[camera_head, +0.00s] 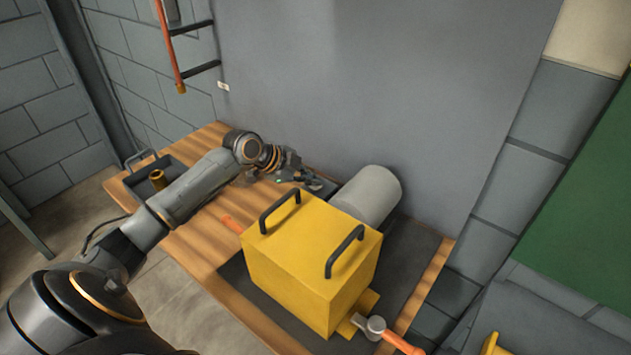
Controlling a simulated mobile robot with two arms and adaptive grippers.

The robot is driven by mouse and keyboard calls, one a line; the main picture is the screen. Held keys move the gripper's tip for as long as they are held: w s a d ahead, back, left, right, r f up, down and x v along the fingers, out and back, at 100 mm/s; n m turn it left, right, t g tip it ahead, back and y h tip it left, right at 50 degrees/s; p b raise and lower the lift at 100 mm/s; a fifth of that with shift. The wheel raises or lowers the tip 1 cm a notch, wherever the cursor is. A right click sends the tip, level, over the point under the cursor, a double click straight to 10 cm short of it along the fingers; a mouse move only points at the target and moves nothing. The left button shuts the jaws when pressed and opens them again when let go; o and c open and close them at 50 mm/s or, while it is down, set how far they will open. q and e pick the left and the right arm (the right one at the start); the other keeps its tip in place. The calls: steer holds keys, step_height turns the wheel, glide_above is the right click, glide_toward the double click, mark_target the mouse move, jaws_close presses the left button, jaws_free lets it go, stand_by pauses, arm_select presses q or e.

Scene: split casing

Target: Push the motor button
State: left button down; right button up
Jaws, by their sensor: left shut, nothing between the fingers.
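A yellow box-shaped casing (305,262) with two black handles on top stands on the wooden table. A grey cylinder, which looks like the motor (368,194), lies behind it. My left arm comes in from the left and reaches over the table. My left gripper (311,181) is shut and empty, just left of the grey cylinder and behind the casing. I cannot make out a button clearly; a tiny green spot shows by the gripper. My right gripper is not in view.
A dark mat (405,262) lies under the casing. A grey tray (150,172) with a brass-coloured piece (157,179) is at the table's left end. The grey wall closes off the back.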

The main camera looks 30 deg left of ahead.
arm_select(q)
steer(key=shift+r+p, duration=0.3)
steer(key=shift+r, duration=0.15)
steer(key=shift+r, duration=0.25)
step_height(320, 180, up, 6)
steer(key=p, duration=0.5)
steer(key=shift+f, duration=0.25)
steer(key=c, duration=2)
jaws_free()
steer(key=shift+c, duration=0.2)
